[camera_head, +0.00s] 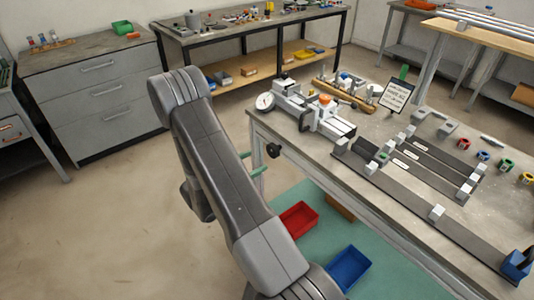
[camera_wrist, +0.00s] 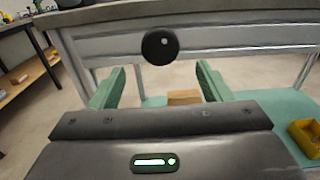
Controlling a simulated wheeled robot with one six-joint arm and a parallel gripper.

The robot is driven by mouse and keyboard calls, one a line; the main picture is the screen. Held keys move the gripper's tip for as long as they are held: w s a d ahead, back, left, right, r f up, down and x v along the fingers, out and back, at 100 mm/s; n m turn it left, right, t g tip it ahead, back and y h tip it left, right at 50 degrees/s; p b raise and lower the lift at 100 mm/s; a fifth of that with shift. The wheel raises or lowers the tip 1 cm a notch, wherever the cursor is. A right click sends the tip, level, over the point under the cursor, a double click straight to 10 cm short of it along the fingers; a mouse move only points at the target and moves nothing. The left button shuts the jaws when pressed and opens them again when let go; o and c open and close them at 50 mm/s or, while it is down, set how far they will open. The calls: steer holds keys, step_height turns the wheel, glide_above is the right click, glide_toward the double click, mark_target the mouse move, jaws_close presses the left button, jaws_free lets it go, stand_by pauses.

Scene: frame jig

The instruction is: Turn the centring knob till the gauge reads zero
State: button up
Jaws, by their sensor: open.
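A black round knob (camera_head: 273,150) juts out below the near left corner of the workbench. In the wrist view the knob (camera_wrist: 160,46) faces me with a pale dot on it. A round white-faced gauge (camera_head: 265,101) sits at the left end of the fixture on the bench; its reading is too small to tell. My gripper (camera_head: 258,161) is in front of the bench edge, beside the knob in the picture. In the wrist view its green fingers (camera_wrist: 160,69) are wide apart and empty, with the knob ahead, centred between and above the fingertips. I see no contact.
The grey workbench (camera_head: 345,205) carries the fixture (camera_head: 315,108), dark rails, and a small sign (camera_head: 396,95). A red bin (camera_head: 298,220) and a blue bin (camera_head: 347,268) stand low on a green surface under the bench. Open floor lies left of my arm.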

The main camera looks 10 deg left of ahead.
mark_target(270, 153)
steer(key=x, duration=0.6)
steer(key=shift+w+d+p, duration=0.2)
steer(key=shift+w+p, duration=0.05)
steer(key=shift+p, duration=0.15)
steer(key=c, duration=1)
